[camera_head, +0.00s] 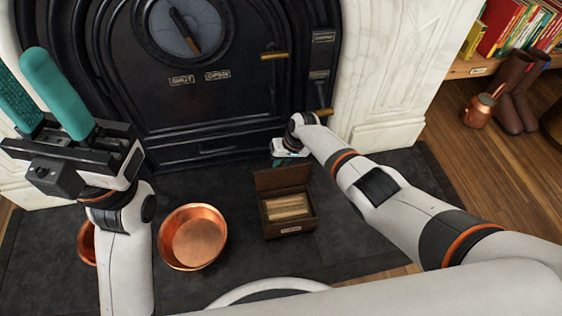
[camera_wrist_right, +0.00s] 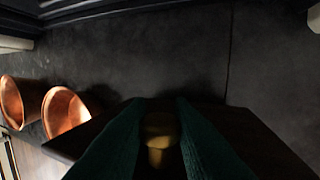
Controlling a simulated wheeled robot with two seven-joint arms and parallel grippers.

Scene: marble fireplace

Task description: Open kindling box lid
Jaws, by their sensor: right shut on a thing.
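The kindling box (camera_head: 291,226) is a dark wooden box on the hearth, with pale sticks of kindling (camera_head: 287,206) showing inside. Its lid (camera_head: 282,180) stands raised at the back edge. My right gripper (camera_head: 289,158) is at the lid's top edge, partly hidden by its own wrist in the head view. In the right wrist view, its teal fingers (camera_wrist_right: 160,135) are shut on a brass knob (camera_wrist_right: 157,157) on the dark lid (camera_wrist_right: 245,135). My left gripper (camera_head: 22,62) is open and empty at the upper left, its teal fingers apart.
A copper pan (camera_head: 193,237) stands on the dark hearth left of the box, with another copper vessel (camera_head: 87,243) partly behind my left arm. The black stove front (camera_head: 215,110) is close behind the box. Boots (camera_head: 515,90) and a copper jug (camera_head: 480,110) stand at right.

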